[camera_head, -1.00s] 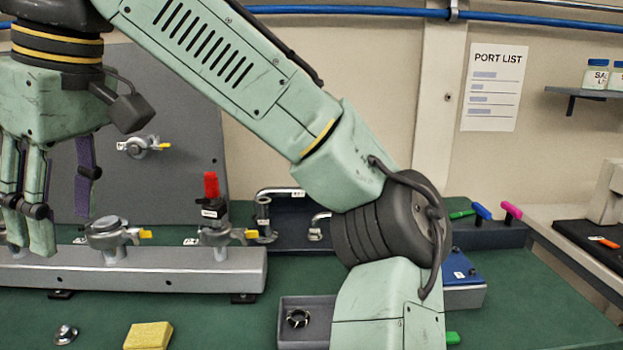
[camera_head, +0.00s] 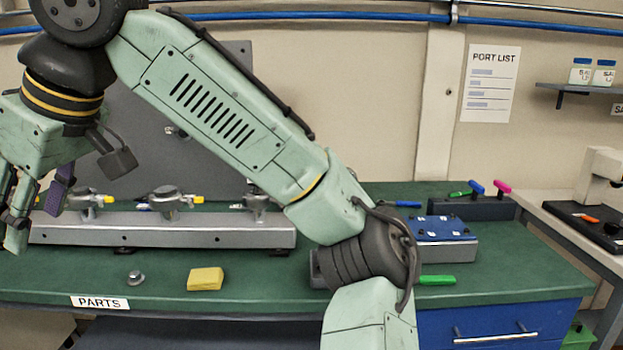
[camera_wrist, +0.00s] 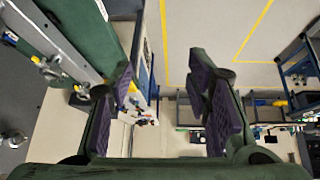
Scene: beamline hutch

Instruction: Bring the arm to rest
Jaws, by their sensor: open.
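My gripper (camera_wrist: 165,105) is open and empty in the wrist view, its dark purple pads well apart with floor and distant furniture between them. In the head view my gripper (camera_head: 32,205) hangs at the far left edge, partly cut off, in front of the left end of the grey metal rail (camera_head: 190,231). My arm is bent across the middle of the head view and hides part of the bench and the rail's right side.
The green bench (camera_head: 235,285) carries a yellow block (camera_head: 205,279), a small metal knob (camera_head: 135,277), and a blue-topped box (camera_head: 441,229). Clamps (camera_head: 166,198) stand on the rail. A grey panel (camera_head: 205,150) stands behind. The wrist view shows open floor (camera_wrist: 205,45) with yellow lines.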

